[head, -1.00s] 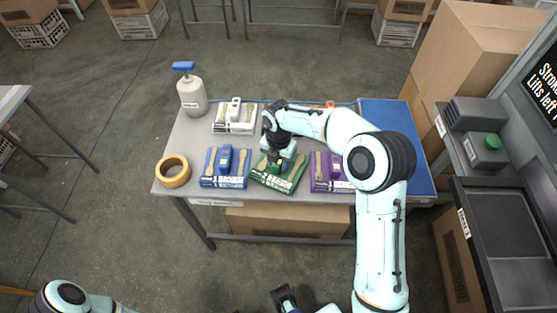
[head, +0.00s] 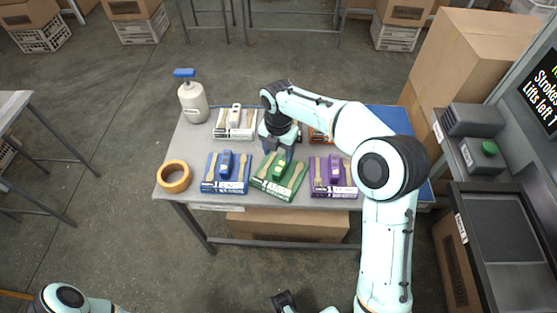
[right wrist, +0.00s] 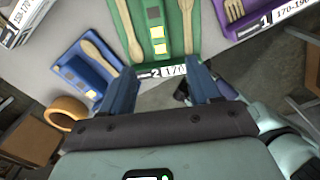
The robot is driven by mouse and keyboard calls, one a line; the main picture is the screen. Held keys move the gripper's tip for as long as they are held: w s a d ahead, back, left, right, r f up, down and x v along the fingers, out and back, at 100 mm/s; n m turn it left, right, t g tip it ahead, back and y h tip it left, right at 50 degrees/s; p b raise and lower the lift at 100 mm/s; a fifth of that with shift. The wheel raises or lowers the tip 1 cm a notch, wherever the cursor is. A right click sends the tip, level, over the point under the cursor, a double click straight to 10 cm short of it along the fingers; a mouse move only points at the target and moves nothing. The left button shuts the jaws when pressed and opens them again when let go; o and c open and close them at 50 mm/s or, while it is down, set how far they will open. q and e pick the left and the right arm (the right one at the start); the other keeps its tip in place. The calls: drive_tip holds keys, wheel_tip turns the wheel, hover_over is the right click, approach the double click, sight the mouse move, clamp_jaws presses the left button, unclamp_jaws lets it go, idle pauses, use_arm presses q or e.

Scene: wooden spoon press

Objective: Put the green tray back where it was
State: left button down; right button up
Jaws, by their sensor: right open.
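The green tray (head: 262,184) lies on the grey table, between the blue and purple trays and turned slightly relative to them. It holds wooden utensils and a green block, and also shows in the right wrist view (right wrist: 146,68). My right gripper (right wrist: 160,88) is open and empty, its two fingers apart near the tray's labelled edge. In the head view my right gripper (head: 279,148) is over the tray's far end; its fingertips are partly hidden. My left arm shows at the bottom left, and a dark part at the bottom edge may be its gripper.
The blue tray (head: 224,187) is left of the green one, the purple tray (head: 333,190) right. A white tray (head: 234,136) and a partly hidden orange tray (head: 318,137) lie behind. A blue mat (head: 393,117) covers the right.

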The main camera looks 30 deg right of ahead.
wheel_tip(320, 180, up, 5)
drive_tip(key=shift+f+p, duration=0.2)
drive_tip(key=shift+p, duration=0.1)
drive_tip(key=shift+s+f, duration=0.1)
idle(0.3)
